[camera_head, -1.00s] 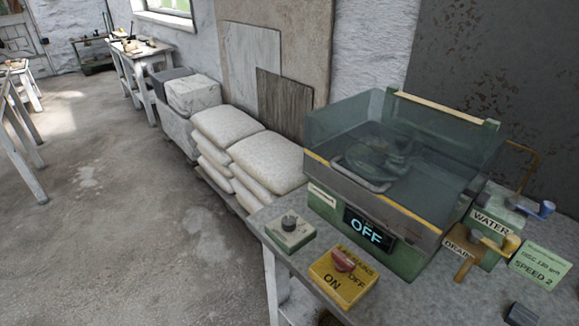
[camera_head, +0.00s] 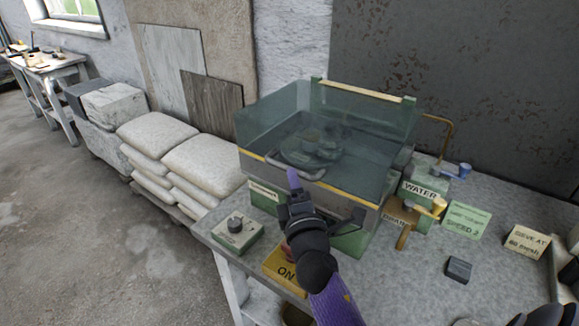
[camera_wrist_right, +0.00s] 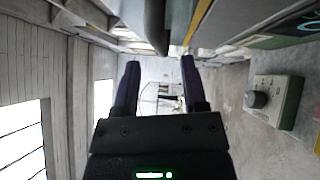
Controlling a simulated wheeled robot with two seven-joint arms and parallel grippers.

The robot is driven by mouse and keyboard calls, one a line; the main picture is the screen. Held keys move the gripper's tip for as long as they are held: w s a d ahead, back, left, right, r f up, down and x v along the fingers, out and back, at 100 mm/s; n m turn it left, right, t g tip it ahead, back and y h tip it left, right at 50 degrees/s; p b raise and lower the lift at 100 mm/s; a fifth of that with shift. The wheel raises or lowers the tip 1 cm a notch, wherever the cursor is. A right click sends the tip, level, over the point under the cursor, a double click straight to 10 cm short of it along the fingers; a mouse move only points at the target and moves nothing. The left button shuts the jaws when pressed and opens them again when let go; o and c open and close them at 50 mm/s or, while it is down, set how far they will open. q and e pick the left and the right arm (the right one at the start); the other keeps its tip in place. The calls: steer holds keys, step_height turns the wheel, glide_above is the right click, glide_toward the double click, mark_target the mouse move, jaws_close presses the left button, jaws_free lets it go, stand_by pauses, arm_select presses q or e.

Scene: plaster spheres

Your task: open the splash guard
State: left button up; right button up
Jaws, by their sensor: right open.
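The splash guard (camera_head: 385,118) is a clear bluish-green box around a machine on the table. A wooden strip tops its back, and a grey bar handle (camera_head: 297,168) is at its front. The guard looks lowered around a dark wheel (camera_head: 318,145). My right gripper (camera_head: 292,182) is in front of the guard, close to the handle. In the right wrist view its fingers (camera_wrist_right: 160,88) are spread with nothing between them. A dark rounded bar (camera_wrist_right: 156,25), probably the handle, shows above the fingertips; contact is unclear.
A dial box (camera_head: 237,232) and a yellow ON switch box (camera_head: 281,268) stand at the table's front, the latter partly behind my arm. Water and drain valves (camera_head: 425,200) are right of the machine. Stacked sacks (camera_head: 205,165) stand left of the table.

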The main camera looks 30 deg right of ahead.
steer(key=x, duration=0.5)
jaws_close()
steer(key=shift+f, duration=0.1)
stand_by(1.2)
